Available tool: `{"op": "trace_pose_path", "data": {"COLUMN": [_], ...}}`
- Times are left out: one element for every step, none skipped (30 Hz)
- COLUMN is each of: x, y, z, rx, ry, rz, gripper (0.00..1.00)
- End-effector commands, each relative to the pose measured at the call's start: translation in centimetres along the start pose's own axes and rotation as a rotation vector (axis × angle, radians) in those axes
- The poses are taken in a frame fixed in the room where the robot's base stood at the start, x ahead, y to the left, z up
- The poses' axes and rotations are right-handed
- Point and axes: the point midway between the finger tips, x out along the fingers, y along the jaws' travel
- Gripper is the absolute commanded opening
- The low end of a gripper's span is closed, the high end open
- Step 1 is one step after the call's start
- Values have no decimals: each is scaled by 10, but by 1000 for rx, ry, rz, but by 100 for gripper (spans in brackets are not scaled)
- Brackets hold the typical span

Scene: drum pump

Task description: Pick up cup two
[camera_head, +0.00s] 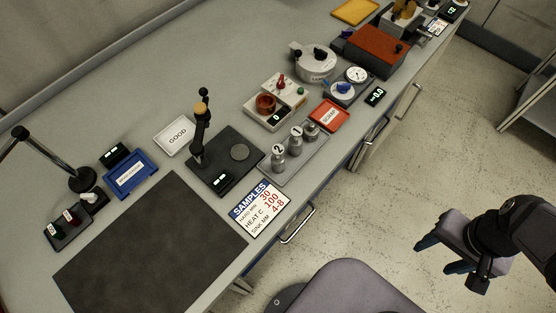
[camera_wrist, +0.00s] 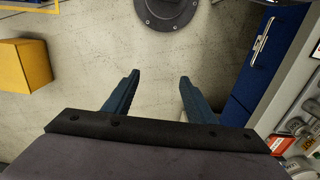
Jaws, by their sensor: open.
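The metal piece marked 2 (camera_head: 279,160) stands upright on a grey tray (camera_head: 283,176) on the bench. The piece marked 1 (camera_head: 295,142) stands just beyond it on the right, and a third metal piece (camera_head: 311,131) is past that. My gripper (camera_head: 443,256) is at the right of the head view, out over the floor and well apart from the tray. In the wrist view my gripper (camera_wrist: 158,78) has its two blue fingers spread with nothing between them. Metal pieces (camera_wrist: 300,130) show at the right edge there, with their numbers hard to read.
A red SCRAP tray (camera_head: 329,115), a white GOOD tray (camera_head: 177,134) and a black tester stand (camera_head: 200,135) are near the grey tray. A SAMPLES card (camera_head: 259,208) lies in front. A yellow box (camera_wrist: 25,65) is on the floor.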

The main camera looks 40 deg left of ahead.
Motion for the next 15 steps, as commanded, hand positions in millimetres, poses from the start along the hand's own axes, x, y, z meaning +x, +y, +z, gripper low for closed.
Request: {"op": "trace_pose_path", "data": {"x": [-1,-1,-2,-2,-4,-5,-6,-7,-9,-10,-12,-14,-16,-17,-19], "y": [-2,-4,-7,-10,-14,-21,-26,-33,-44,-53,-62,-77,-89,-101,-118], "z": [-2,-4,-7,-10,-13,-18,-23,-27,-34,-39,-44,-51,-55,-59,-64], "rx": [-6,-10,-15,-21,-28,-36,-44,-52,-64,-73,-83,-96,-104,-116,-127], "ry": [1,2,3,5,8,11,16,21,30,38,48,63,77,90,110], "rz": [3,6,11,16,23,31,40,48,61,70,80,91,99,108,116], "gripper": [51,51,51,51,51,51,51,51,51,51,51,51,51,51,51]}}
